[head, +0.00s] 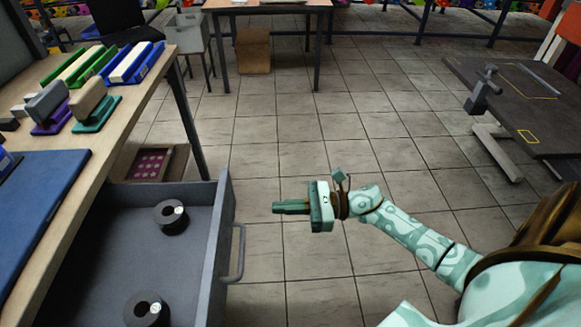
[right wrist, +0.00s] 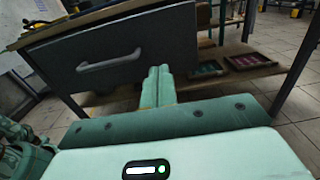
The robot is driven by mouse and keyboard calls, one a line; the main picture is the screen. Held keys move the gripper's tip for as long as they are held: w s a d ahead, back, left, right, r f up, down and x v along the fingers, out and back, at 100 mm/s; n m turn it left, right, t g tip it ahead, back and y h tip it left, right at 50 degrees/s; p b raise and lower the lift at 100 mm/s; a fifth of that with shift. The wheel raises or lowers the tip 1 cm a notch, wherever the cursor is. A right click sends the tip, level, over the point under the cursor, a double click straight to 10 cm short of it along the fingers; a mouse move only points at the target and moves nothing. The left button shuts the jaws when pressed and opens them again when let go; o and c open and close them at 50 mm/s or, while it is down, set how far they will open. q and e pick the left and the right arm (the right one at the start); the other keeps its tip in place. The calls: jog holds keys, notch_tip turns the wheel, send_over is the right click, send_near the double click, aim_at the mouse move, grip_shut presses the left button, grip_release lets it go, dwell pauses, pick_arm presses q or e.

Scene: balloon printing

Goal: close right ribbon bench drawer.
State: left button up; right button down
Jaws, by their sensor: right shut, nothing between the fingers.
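The grey drawer (head: 212,245) is pulled open from under the wooden bench at the left of the head view. Two dark ribbon rolls, one farther back (head: 171,216) and one nearer (head: 146,310), lie inside it. Its front panel faces right and carries a grey bar handle (head: 238,254). My right gripper (head: 276,207) is shut and empty, to the right of the drawer front and apart from it, fingers pointing left. In the right wrist view the drawer front (right wrist: 142,40) and handle (right wrist: 110,61) show beyond the shut fingertips (right wrist: 159,70). My left gripper is not in view.
The bench top (head: 118,120) holds stamp-like blocks, coloured trays and a blue mat (head: 40,195). A shallow tray with a pink pattern (head: 150,163) sits below the bench. A dark table (head: 520,100) stands at right. The tiled floor between is clear.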

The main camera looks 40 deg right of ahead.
aim_at(171, 211)
jog(key=x, duration=0.9)
jog(key=shift+w, duration=0.1)
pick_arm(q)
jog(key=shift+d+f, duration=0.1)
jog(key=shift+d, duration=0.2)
pick_arm(e)
jog(key=shift+a, duration=0.1)
